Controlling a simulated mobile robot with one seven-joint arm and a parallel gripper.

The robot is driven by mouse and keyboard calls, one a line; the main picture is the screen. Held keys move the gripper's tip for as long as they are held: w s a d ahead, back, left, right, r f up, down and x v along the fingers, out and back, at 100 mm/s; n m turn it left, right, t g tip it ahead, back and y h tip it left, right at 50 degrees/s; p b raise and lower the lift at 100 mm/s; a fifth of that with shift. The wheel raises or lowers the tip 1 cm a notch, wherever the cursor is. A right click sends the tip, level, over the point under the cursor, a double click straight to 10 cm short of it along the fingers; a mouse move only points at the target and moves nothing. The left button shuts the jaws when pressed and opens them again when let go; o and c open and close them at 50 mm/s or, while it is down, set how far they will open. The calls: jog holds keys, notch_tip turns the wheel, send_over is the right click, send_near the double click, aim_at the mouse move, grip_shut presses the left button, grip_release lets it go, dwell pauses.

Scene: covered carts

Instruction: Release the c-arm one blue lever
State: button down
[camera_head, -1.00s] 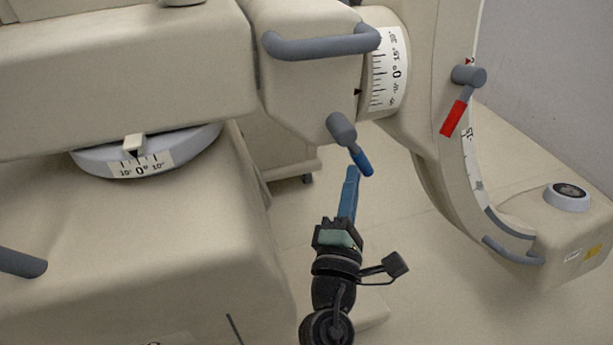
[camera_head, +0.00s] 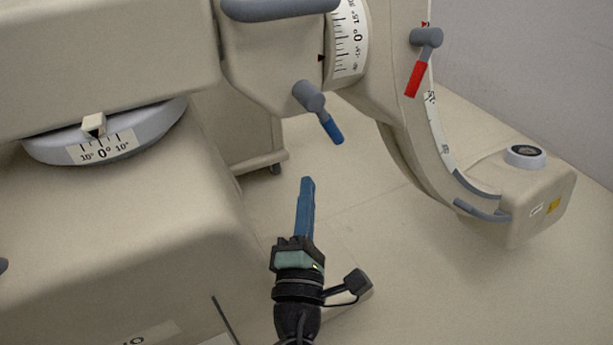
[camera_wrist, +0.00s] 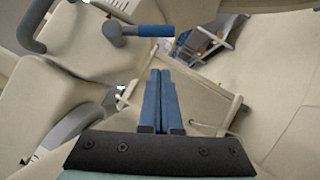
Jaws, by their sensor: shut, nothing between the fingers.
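The blue lever (camera_head: 332,130) is a grey knob with a short blue-tipped handle on the beige C-arm housing. Its handle slants down to the right in the head view. In the wrist view the blue lever (camera_wrist: 156,31) lies across the top, its blue tip pointing right. My gripper (camera_head: 307,182) has long blue fingers, shut and empty, pointing up below the lever with a gap between them in the picture. In the wrist view my gripper (camera_wrist: 160,74) shows its two fingers together, below the lever and apart from it. Nothing hides the lever.
A red-handled lever (camera_head: 414,79) sits on the curved C-arm (camera_head: 400,150) to the right. A grey bar handle (camera_head: 280,8) is above the blue lever. The large beige base (camera_head: 130,220) fills the left. Open floor (camera_head: 400,270) lies at right.

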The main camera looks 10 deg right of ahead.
jog(key=shift+b+v, duration=0.7)
jog(key=shift+v, duration=2)
notch_tip(320, 180, up, 25)
jog(key=m+t+h, duration=0.3)
jog(key=m, duration=1.3)
jog(key=s+a+r+m+t+y+p, duration=0.1)
jog(key=s+a+r+m+t+y, duration=0.2)
jog(key=r, duration=0.6)
jog(key=s+a+r+m+t+y+p, duration=0.15)
jog(key=s+r+y, duration=0.3)
jog(key=r, duration=0.45)
notch_tip(320, 180, up, 35)
jog(key=p, duration=3.6)
jog(key=shift+w+a+n, duration=0.25)
jog(key=shift+a+n, duration=0.05)
jog(key=shift+n, duration=0.15)
